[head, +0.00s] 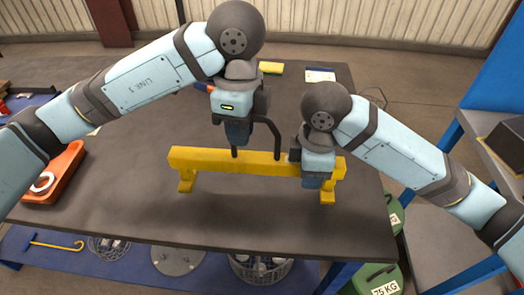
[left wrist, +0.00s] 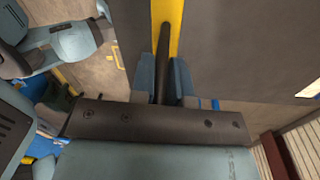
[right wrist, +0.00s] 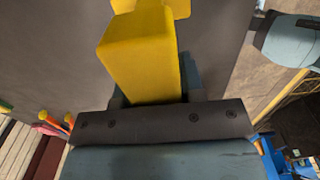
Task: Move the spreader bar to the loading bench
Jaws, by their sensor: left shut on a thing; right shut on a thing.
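The yellow spreader bar (head: 225,160) has a dark bent handle on top and a foot near each end. It is over the dark bench top (head: 130,200); whether its feet touch the surface is unclear. My left gripper (head: 237,135) is shut on the handle's left part, above the bar. In the left wrist view the dark handle (left wrist: 163,65) runs between the fingers, with the yellow bar behind. My right gripper (head: 312,178) is shut across the bar near its right end. The yellow beam (right wrist: 145,60) fills its jaws in the right wrist view.
An orange tray (head: 62,172) with a white ring sits at the bench's left. A yellow block (head: 271,68) and a clipboard-like item (head: 320,75) lie at the back. Green weights (head: 380,279) stand below the right edge. A dark box (head: 508,145) is at far right.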

